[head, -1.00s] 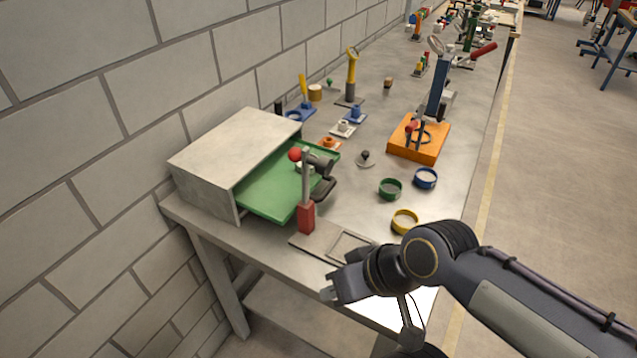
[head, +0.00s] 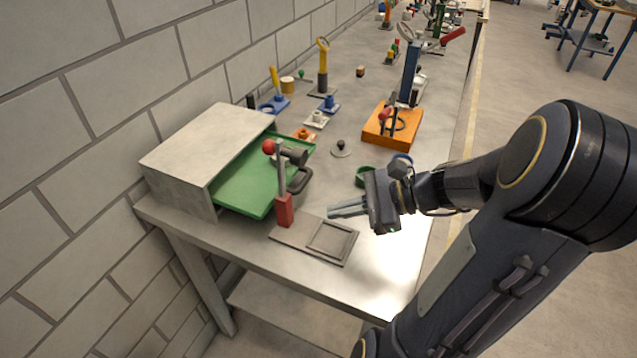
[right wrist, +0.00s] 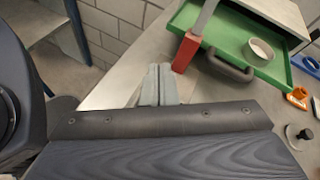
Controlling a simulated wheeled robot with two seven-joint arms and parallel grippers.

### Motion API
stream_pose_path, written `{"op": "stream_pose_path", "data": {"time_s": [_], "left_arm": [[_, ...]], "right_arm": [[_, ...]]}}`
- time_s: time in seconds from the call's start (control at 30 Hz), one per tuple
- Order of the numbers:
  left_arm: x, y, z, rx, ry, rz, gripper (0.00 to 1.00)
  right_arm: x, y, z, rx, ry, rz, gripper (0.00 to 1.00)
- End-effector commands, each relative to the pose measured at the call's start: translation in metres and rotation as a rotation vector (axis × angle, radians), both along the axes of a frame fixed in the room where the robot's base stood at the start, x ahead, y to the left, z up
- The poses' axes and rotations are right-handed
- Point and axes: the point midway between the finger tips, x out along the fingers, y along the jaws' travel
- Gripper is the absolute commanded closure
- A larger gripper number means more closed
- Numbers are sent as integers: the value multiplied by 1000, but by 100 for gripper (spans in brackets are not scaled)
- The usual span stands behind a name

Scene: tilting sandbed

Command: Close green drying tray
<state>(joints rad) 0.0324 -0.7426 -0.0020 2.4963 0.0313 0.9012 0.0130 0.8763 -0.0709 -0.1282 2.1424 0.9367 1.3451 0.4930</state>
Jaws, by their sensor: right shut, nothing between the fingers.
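The green drying tray (head: 243,190) sticks out of the grey box housing (head: 180,190) at the left of the bench, so it stands open. It also shows in the right wrist view (right wrist: 228,32), with a dark handle (right wrist: 229,66) on its front and a small white round dish (right wrist: 259,50) in it. My right gripper (head: 331,209) is shut and empty. It is above the bench to the right of the tray, apart from it, with its fingers pointing left. In the right wrist view its fingertips (right wrist: 160,72) show near the red post base. My left gripper is not in view.
A lever post with a red base (head: 284,210) and red ball stands in front of the tray, on a plate with a square frame (head: 331,240). A brick wall (head: 60,200) borders the left.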

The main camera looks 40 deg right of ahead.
Motion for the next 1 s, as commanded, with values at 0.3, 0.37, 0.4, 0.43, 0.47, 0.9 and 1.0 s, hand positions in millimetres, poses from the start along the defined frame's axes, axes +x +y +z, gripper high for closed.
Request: {"op": "stream_pose_path", "data": {"time_s": [0.3,0.37,0.4,0.43,0.47,0.9,1.0], "left_arm": [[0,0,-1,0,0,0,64],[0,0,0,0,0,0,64],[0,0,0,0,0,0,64],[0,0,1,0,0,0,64],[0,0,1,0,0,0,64],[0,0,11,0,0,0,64],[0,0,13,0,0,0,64]], "right_arm": [[2,-105,-16,364,33,-420,100],[5,-105,-16,369,32,-425,100],[8,-103,-16,370,31,-423,100],[12,-101,-17,369,30,-423,100],[16,-99,-18,369,30,-422,100],[93,-55,-37,367,33,-418,100],[105,-48,-40,366,33,-419,100]]}}
